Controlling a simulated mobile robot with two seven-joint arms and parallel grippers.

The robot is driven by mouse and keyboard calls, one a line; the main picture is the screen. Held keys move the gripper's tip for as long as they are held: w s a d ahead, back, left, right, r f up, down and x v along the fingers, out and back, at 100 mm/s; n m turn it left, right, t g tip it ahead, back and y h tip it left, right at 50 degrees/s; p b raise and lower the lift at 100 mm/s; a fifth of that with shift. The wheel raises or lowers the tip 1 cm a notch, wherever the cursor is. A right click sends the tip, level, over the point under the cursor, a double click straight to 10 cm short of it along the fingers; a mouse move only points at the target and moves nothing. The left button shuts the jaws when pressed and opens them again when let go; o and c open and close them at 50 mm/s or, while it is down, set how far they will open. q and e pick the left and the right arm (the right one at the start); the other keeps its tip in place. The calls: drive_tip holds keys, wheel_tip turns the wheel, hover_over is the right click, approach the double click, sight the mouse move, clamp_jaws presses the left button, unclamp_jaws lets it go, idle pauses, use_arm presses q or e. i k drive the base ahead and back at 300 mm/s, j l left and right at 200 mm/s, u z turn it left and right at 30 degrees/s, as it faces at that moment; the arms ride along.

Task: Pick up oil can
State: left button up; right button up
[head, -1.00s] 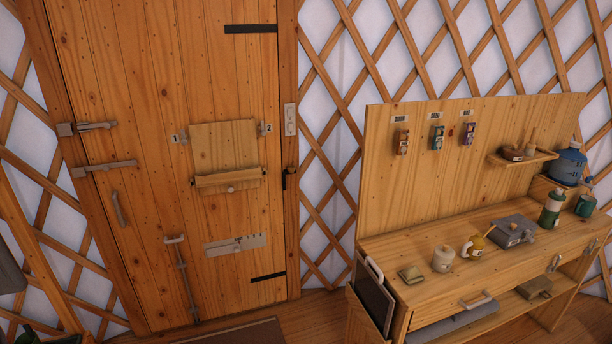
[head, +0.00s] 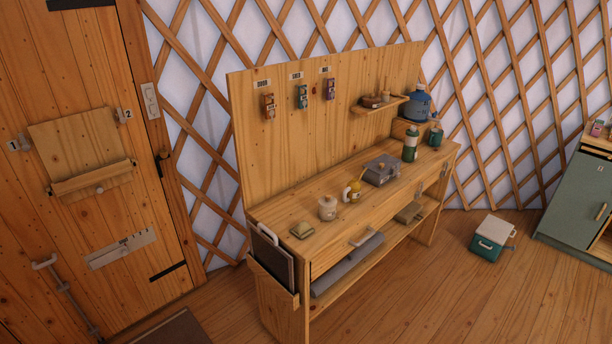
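A small yellow can with a pale handle (head: 352,190) stands on the workbench top (head: 285,215), between a cream lidded pot (head: 327,208) and a grey box (head: 382,171). Its shape suggests the oil can, but it is too small to be sure. A green bottle with a pale label (head: 410,143) and a smaller green container (head: 435,134) stand farther back on the same bench. Neither of my grippers is in view.
A small folded item (head: 302,230) lies at the bench's near end. A blue jug (head: 418,104) stands at its far end. A teal and white cooler box (head: 489,240) is on the floor at right. The floor before the bench (head: 430,300) is clear.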

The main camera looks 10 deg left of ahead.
sight(352, 194)
drive_tip(key=i+l+u, duration=0.1)
drive_tip(key=i+l, duration=0.2)
drive_tip(key=i+l+u, duration=0.1)
drive_tip(key=i+l, duration=0.2)
drive_tip(key=l, duration=0.15)
drive_tip(key=i+l, duration=0.3)
drive_tip(key=l, duration=0.15)
drive_tip(key=i+l+u, duration=0.15)
drive_tip(key=i+l, duration=0.15)
drive_tip(key=i+l+u, duration=0.1)
drive_tip(key=i+l, duration=0.15)
drive_tip(key=l, duration=0.3)
drive_tip(key=i+l+u, duration=0.1)
drive_tip(key=i+l, duration=0.15)
drive_tip(key=l, duration=0.25)
drive_tip(key=i+l+u, duration=0.1)
drive_tip(key=i+l, duration=0.15)
drive_tip(key=l, duration=0.2)
drive_tip(key=i+l, duration=0.2)
drive_tip(key=l, duration=0.35)
drive_tip(key=i+j+u, duration=0.05)
